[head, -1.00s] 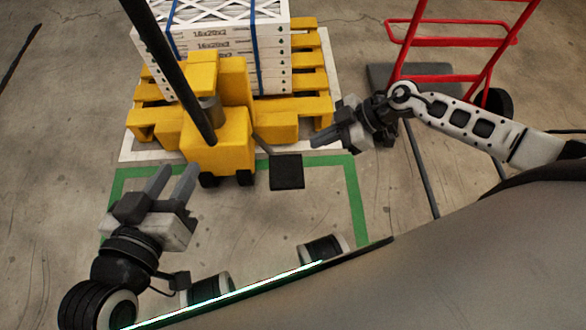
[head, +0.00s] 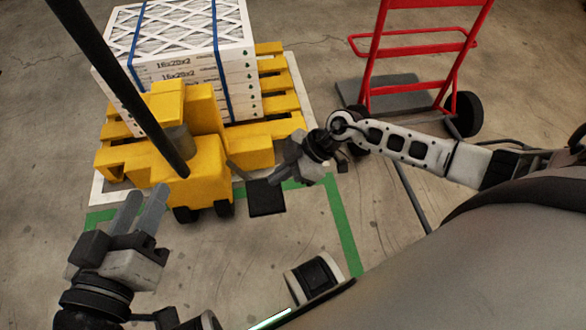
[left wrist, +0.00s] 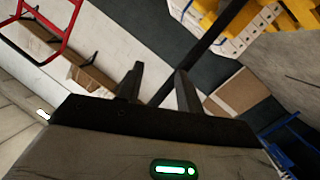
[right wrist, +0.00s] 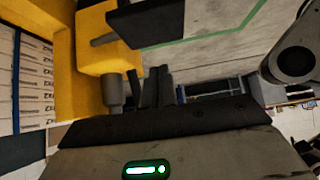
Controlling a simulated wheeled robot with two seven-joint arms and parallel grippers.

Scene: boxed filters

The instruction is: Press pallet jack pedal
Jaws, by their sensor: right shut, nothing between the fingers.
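The yellow pallet jack (head: 190,155) stands at the pallet in the head view, its black handle bar (head: 125,90) leaning up to the left. Its black square pedal (head: 266,198) sticks out low on its right side; it also shows at the top of the right wrist view (right wrist: 150,22). My right gripper (head: 275,179) is shut and empty, its fingertips close to the pedal. I cannot tell whether they touch it. In the right wrist view its fingers (right wrist: 152,88) lie close together. My left gripper (head: 140,208) is open and empty, left of the jack's front.
Strapped filter boxes (head: 190,60) sit on the yellow pallet (head: 285,95). A red hand truck (head: 415,45) stands behind my right arm. Green floor tape (head: 343,235) marks the area around the jack. Floor inside the tape is mostly clear.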

